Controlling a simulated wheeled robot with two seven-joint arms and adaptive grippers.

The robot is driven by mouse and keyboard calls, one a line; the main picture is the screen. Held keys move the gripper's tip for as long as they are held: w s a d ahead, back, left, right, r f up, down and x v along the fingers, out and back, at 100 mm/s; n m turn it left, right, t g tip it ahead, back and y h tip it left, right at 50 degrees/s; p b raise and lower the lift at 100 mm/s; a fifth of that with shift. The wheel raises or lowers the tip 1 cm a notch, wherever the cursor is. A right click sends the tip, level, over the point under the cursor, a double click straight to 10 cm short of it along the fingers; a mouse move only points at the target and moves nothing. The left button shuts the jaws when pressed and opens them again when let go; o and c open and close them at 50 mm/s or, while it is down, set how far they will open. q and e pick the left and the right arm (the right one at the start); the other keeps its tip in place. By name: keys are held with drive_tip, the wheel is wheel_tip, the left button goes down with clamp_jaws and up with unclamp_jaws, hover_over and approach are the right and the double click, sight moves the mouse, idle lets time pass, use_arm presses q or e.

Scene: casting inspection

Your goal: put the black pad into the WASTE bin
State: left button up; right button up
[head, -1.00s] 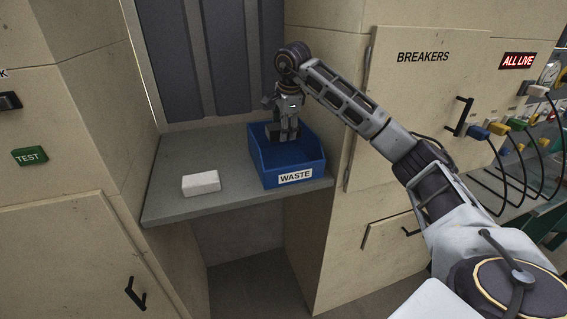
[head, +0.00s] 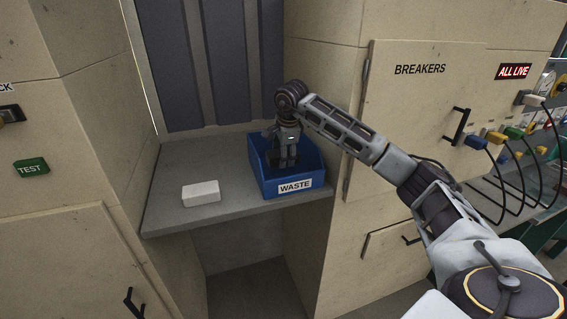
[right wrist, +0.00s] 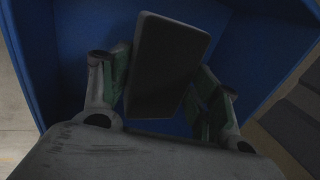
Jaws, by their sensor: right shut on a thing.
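The blue WASTE bin (head: 294,188) stands on a grey shelf, with its white label facing front. My right gripper (head: 285,160) points down inside the bin's walls. In the right wrist view my right gripper (right wrist: 165,85) is shut on the black pad (right wrist: 168,62), which is tilted between the fingers with the blue bin walls (right wrist: 75,40) around it. In the head view the pad is hard to make out against the dark fingers. Whether the pad touches the bin floor cannot be told. My left gripper is not in view.
A white block (head: 201,193) lies on the grey shelf (head: 165,212) left of the bin, with free room around it. Beige cabinet walls close in both sides. The BREAKERS door (head: 415,110) and several cables are at the right.

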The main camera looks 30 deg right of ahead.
drive_tip(key=shift+f, duration=0.1)
drive_tip(key=shift+f+p, duration=0.35)
drive_tip(key=shift+f, duration=1.45)
drive_tip(key=shift+f, duration=0.1)
drive_tip(key=o, duration=1)
drive_tip(key=shift+o, duration=0.2)
drive_tip(key=shift+r, duration=0.25)
drive_tip(key=b+v, duration=0.1)
drive_tip(key=v, duration=1)
drive_tip(key=shift+s+r, duration=0.2)
drive_tip(key=shift+r, duration=0.15)
